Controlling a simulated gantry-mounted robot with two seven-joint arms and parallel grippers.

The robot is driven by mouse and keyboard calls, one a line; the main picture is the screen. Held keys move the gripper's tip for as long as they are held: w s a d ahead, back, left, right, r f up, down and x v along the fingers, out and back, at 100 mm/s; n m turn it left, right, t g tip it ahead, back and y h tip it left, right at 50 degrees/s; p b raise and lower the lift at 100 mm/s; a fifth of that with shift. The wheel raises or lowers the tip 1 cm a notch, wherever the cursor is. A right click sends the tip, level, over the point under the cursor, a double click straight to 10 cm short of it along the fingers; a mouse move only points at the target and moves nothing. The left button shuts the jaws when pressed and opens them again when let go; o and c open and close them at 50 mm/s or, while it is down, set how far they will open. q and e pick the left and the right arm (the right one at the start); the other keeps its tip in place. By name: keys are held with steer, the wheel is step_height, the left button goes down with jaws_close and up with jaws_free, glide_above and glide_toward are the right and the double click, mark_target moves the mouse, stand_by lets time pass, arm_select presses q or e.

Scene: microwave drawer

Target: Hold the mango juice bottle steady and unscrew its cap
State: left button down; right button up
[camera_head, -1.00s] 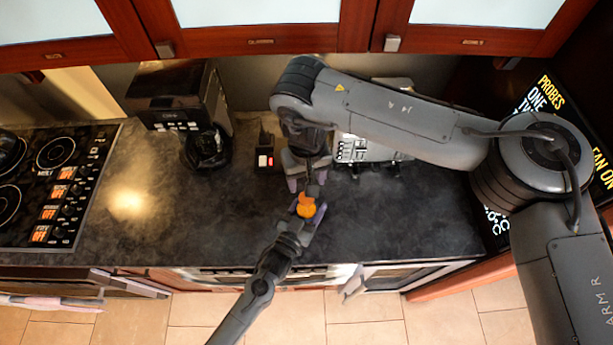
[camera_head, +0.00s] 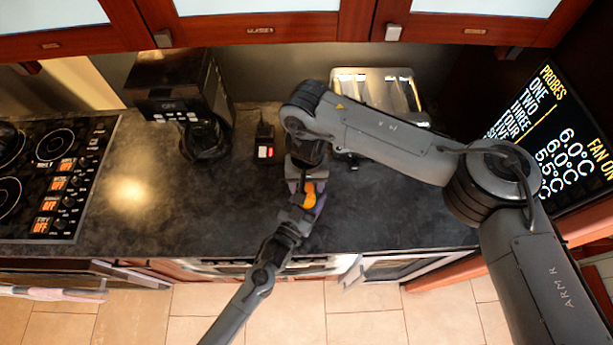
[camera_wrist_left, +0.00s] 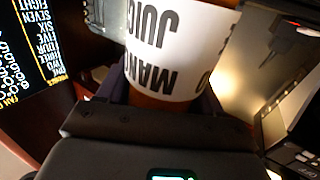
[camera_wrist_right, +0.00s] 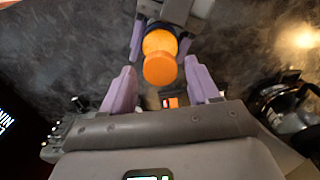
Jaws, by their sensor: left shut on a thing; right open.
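The mango juice bottle (camera_wrist_left: 175,50) fills the top of the left wrist view, its white label reading MANGO JUICE. It shows as a small orange shape in the head view (camera_head: 309,195). My left gripper (camera_head: 303,212) is shut around its body. The orange cap (camera_wrist_right: 159,68) shows in the right wrist view, with the bottle's orange top (camera_wrist_right: 160,41) just beyond it. My right gripper (camera_wrist_right: 161,88) is open, its two purple fingers on either side of the cap's line, apart from it. In the head view the right gripper (camera_head: 306,180) is close to the bottle's top.
A black coffee maker (camera_head: 175,88) with a carafe stands at the back left. A small dark device with a red light (camera_head: 265,150) and a silver toaster (camera_head: 378,92) stand behind the grippers. The stovetop (camera_head: 50,175) is at left. The dark counter (camera_head: 400,210) is clear at right.

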steer(key=shift+f, duration=0.25)
steer(key=shift+c, duration=0.3)
